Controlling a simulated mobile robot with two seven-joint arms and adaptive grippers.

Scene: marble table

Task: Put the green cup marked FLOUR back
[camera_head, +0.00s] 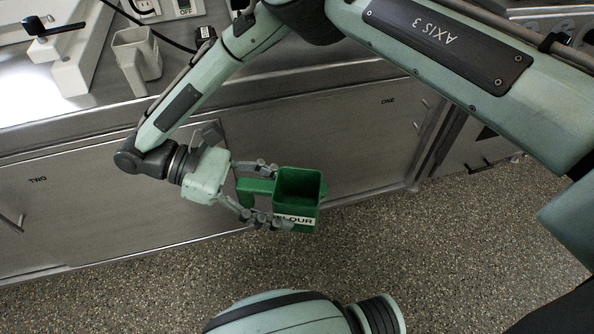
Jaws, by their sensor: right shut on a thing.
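The green cup (298,194) with a white FLOUR label is in the middle of the head view. It hangs in the air in front of the cabinet fronts, above the speckled floor, with its open top facing me. Its inside looks empty, though its bottom is dark. My right gripper (268,192) is shut on the cup, with its fingers on either side of the green handle at the cup's left. The exact finger contact is hard to see. My left gripper is not in view.
A metal counter (75,118) runs along the upper left. On it stand a grey cup (137,58), a white device with a black lever (70,60) and a small display box (184,8). Cabinet doors marked TWO (100,200) and ONE (330,135) lie below. Open floor (440,250) is at the lower right.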

